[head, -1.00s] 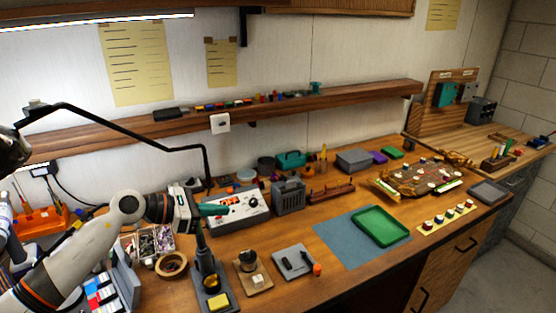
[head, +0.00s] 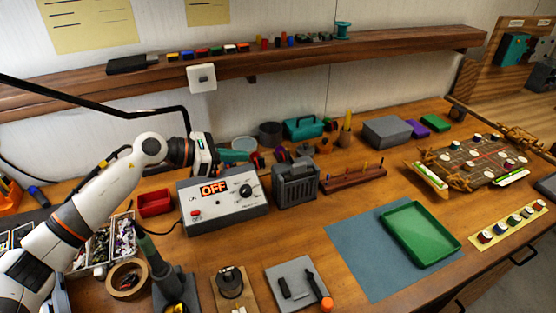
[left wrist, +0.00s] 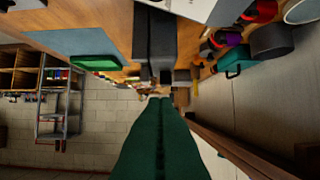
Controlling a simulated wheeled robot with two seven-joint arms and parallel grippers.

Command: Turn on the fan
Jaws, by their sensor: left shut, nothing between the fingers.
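A dark grey box with a slatted front and a top handle (head: 296,182) stands on the bench and looks like the fan; its switch cannot be made out. It also shows in the left wrist view (left wrist: 155,40). Left of it is a light grey control unit (head: 222,208) with a knob, a red button and a display reading OFF. My left gripper (head: 243,157) has green fingers, shut and empty, pointing right above the unit's back edge, left of the grey box. In the left wrist view the shut fingers (left wrist: 158,100) point towards the grey box. My right gripper is out of view.
A soldering iron stand (head: 165,280) and a parts tray (head: 100,245) are in front of the arm. A red bin (head: 154,203) is left of the unit. A wooden tool rack (head: 352,177) stands right of the grey box. The blue mat (head: 350,250) bears a green tray (head: 420,232).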

